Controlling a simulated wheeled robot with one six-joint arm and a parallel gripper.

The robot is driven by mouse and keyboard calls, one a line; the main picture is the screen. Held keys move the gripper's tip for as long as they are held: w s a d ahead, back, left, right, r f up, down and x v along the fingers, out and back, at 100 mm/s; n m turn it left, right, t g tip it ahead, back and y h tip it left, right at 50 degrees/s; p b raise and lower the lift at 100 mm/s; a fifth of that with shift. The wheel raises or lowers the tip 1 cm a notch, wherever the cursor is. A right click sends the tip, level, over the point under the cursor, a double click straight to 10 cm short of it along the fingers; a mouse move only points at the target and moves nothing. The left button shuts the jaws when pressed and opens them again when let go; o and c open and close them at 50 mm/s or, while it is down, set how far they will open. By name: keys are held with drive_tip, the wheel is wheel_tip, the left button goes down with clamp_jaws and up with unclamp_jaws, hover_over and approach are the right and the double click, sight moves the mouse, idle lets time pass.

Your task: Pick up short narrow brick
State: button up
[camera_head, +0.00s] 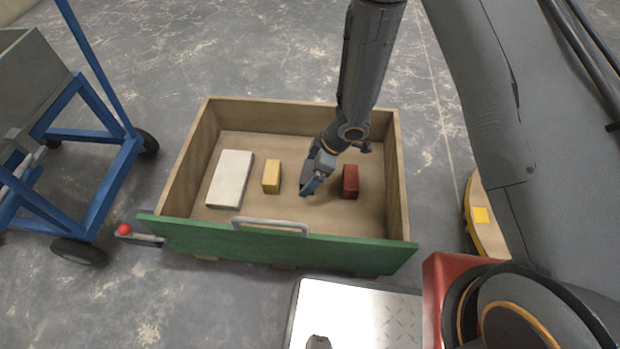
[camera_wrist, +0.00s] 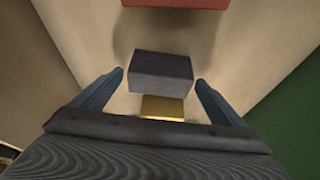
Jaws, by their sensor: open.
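Small bricks lie in a wooden box (camera_head: 394,215). A dark grey brick (camera_wrist: 161,76) sits between the spread fingertips of my gripper (camera_wrist: 160,80), apart from both fingers. In the head view my gripper (camera_head: 308,188) is low inside the box, between a yellow brick (camera_head: 271,177) on its left and a red brick (camera_head: 350,181) on its right; the grey brick is hidden there. The wrist view shows the yellow brick (camera_wrist: 162,107) close behind the grey one and the red brick (camera_wrist: 175,3) at the top edge. My gripper is open and empty. Which brick is short and narrow is not certain.
A long white block (camera_head: 230,179) lies at the box's left side. The box walls surround the bricks, with a green front panel (camera_head: 200,240) and a metal handle (camera_head: 270,224). A blue-framed cart (camera_head: 110,165) stands left on the concrete floor.

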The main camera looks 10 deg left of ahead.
drive_tip(key=shift+a+f, duration=0.15)
drive_tip(key=shift+f, duration=0.15)
drive_tip(key=shift+r, duration=0.1)
drive_tip(key=c, duration=1.5)
